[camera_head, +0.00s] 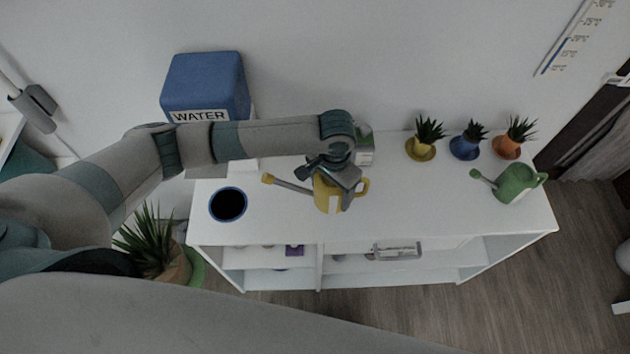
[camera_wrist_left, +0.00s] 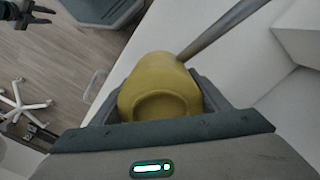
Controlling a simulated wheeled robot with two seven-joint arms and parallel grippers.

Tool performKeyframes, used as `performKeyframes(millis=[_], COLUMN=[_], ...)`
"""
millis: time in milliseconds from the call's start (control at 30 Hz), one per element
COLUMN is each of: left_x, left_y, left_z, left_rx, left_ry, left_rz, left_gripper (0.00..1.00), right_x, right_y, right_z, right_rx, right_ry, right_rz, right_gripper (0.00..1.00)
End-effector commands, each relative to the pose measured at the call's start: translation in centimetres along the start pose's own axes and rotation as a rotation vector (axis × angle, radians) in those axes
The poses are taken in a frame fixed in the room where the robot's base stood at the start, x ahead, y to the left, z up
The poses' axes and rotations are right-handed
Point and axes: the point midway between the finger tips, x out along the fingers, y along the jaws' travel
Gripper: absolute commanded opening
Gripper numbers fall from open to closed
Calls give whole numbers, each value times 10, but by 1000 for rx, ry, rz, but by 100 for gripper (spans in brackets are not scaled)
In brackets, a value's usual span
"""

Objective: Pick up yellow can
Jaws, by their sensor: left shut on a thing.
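The yellow watering can (camera_head: 324,197) is at the middle of the white shelf desk, with its spout to the left and its handle to the right. My left gripper (camera_head: 337,182) is above it, with its fingers around the can's body. In the left wrist view the can (camera_wrist_left: 160,85) sits between the two fingers of my left gripper (camera_wrist_left: 158,98), and its grey spout runs up to the right. The gripper is shut on the can. I cannot tell whether the can touches the desk top. My right gripper is not identifiable in the head view.
The white desk (camera_head: 420,215) bears a green watering can (camera_head: 515,183) at the right and potted plants in yellow (camera_head: 421,148), blue (camera_head: 466,145) and orange (camera_head: 508,143). A blue-rimmed round opening (camera_head: 228,204) is at the left. A blue water tank (camera_head: 205,85) stands behind.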

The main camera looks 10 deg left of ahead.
Motion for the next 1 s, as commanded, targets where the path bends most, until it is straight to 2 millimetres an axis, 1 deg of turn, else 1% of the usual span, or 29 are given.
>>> performKeyframes(millis=[33,167,300,400,1000], left_x=[-10,-17,-21,-25,-26], left_y=[7,21,34,39,41], left_z=[-3,-8,-14,-17,-18], left_rx=[1,0,0,0,-1], left_ry=[0,0,0,1,1], left_rz=[1,2,1,1,0], left_gripper=[42,42,42,42,42], right_x=[-12,-23,-20,-20,-21], right_y=[0,0,0,0,1], right_z=[-1,-2,-2,-2,-2], right_rx=[0,0,0,0,-1], right_ry=[0,0,0,0,0], right_rz=[0,0,0,0,1], right_gripper=[31,31,31,31,31])
